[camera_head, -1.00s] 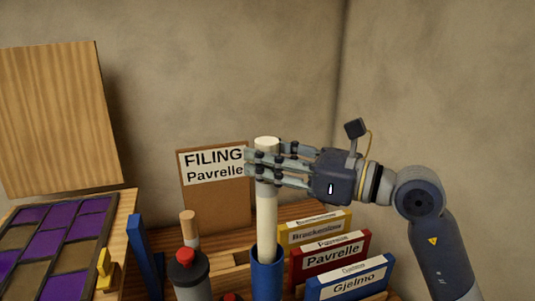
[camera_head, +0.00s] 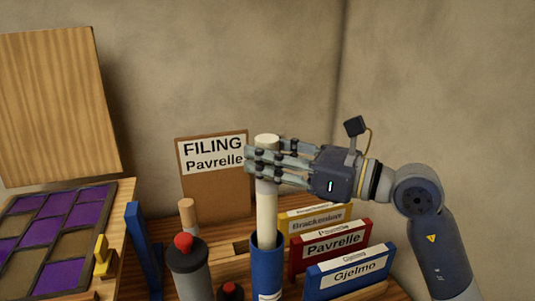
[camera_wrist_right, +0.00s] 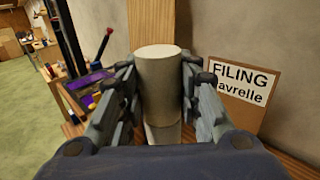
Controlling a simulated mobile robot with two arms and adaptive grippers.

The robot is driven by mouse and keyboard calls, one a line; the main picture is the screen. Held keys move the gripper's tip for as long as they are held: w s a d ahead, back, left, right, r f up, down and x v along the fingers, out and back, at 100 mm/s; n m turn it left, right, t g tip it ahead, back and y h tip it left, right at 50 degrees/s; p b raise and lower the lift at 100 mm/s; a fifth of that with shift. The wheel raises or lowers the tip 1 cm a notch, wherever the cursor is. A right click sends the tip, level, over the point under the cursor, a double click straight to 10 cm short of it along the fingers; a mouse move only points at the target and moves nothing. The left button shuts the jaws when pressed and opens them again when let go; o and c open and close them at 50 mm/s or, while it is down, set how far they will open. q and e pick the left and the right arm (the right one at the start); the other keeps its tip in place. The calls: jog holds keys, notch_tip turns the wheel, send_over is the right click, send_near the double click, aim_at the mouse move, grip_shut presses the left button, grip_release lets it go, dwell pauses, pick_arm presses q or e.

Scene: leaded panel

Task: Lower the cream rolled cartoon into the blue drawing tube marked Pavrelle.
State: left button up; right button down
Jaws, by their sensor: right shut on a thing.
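The cream rolled cartoon (camera_head: 266,215) stands upright, and my right gripper (camera_head: 270,162) is shut around its upper part. In the right wrist view the roll (camera_wrist_right: 159,85) sits between the fingers, its top end above them. The blue drawing tube (camera_head: 266,268) stands upright directly below. The roll's lower end passes into the tube's mouth and is hidden there; its depth cannot be told. A white label shows at the picture's bottom edge on the tube, too cut off to read. My left gripper is not in view.
A red Pavrelle box (camera_head: 330,244), a blue Gjelmo box (camera_head: 350,275) and a yellow box (camera_head: 315,219) stand right of the tube. A grey bottle with a red top (camera_head: 189,268) stands left. A FILING Pavrelle board (camera_head: 214,180) stands behind. The leaded panel (camera_head: 52,235) lies far left.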

jog(key=shift+f+b, duration=2.9)
jog(key=shift+f, duration=0.7)
jog(key=c, duration=1.1)
grip_release()
jog(key=shift+s+d, duration=0.15)
jog(key=shift+d, duration=0.2)
send_near(271, 192)
jog(key=d+f, duration=0.1)
jog(key=shift+w+d, duration=0.1)
jog(key=shift+w, duration=0.35)
